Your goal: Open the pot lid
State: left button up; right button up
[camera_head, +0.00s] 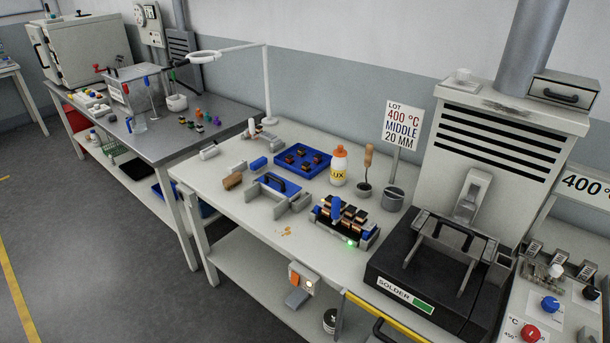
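The solder pot (378,281) is a black box with a white and green "SOLDER" label on its front, at the right of the bench under the vented hood. On its top, toward the back, is a grey frame with side bars and a dark handle (458,229), which looks like part of the lid. I cannot clearly tell the lid's edge from the pot's top. Neither of my grippers is in view, and nothing is seen touching the pot.
A connector fixture (345,222) with a green light stands left of the pot. A grey cup (393,198) and sign (402,127) are behind it. A yellow front rail (385,318) runs below the pot. A knob panel (540,312) is at right. The floor at left is clear.

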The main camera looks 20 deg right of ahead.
aim_at(459, 238)
jog(key=z, duration=1.65)
jog(key=i+l+u, duration=0.15)
jog(key=l+u, duration=0.1)
jog(key=l, duration=0.15)
